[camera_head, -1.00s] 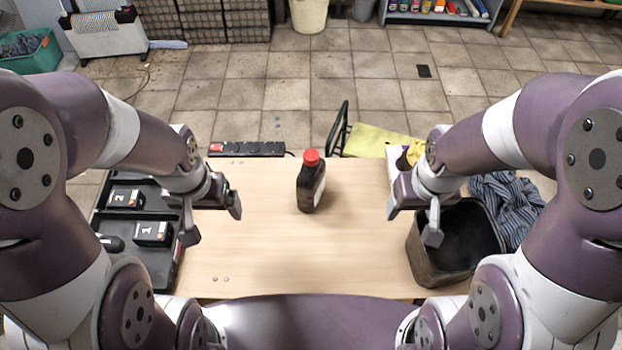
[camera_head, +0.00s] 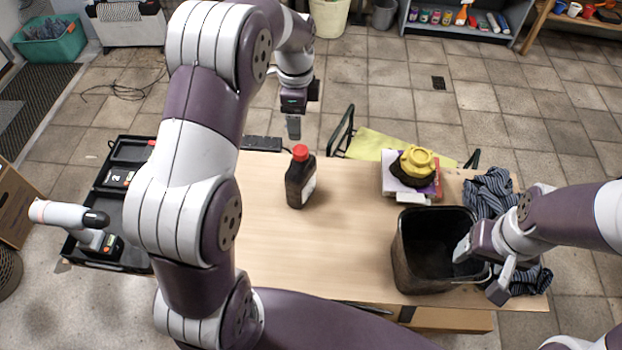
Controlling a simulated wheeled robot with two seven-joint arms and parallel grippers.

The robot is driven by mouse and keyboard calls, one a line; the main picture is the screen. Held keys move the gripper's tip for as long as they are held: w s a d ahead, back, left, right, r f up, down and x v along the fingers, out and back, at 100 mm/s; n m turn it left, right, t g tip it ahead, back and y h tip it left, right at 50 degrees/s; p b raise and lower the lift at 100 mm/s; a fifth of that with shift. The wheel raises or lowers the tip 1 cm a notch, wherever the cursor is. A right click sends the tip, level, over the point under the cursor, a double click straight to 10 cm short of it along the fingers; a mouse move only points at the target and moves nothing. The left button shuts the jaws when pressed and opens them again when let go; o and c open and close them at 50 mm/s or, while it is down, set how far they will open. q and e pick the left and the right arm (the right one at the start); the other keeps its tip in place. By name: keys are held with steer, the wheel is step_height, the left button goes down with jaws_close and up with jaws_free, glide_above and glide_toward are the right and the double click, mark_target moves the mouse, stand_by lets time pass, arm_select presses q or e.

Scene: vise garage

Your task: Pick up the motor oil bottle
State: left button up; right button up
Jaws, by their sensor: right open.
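The motor oil bottle (camera_head: 300,182) is dark with a red cap and a pale label. It stands upright on the wooden table (camera_head: 285,250), left of the middle. My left gripper (camera_head: 294,125) is raised above the far side of the table, beyond the bottle and apart from it. It points down, and its jaws are too small and edge-on to judge. My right gripper (camera_head: 478,270) is open at the right side of the dark bin, well away from the bottle. Whether it touches the bin I cannot tell.
The dark open bin (camera_head: 402,262) stands at the table's right, by a striped cloth (camera_head: 487,195). A yellow-topped object (camera_head: 416,162) sits on books behind it. A black tray (camera_head: 112,190) and a drill (camera_head: 75,218) are at the left. The table around the bottle is clear.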

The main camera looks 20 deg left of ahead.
arm_select(q)
glide_above(300, 149)
steer(key=d, duration=0.1)
step_height(300, 149, down, 6)
steer(key=shift+r, duration=0.2)
steer(key=f, duration=0.2)
steer(key=f+p, duration=0.1)
steer(key=f, duration=0.1)
steer(key=a+f, duration=0.1)
steer(key=f, duration=0.1)
steer(key=shift+p, duration=0.35)
steer(key=shift+d, duration=0.1)
steer(key=shift+s, duration=0.1)
steer(key=c, duration=0.8)
jaws_close()
arm_select(e)
steer(key=shift+w+d+r, duration=0.15)
steer(key=shift+d+r, duration=0.2)
steer(key=shift+d, duration=0.05)
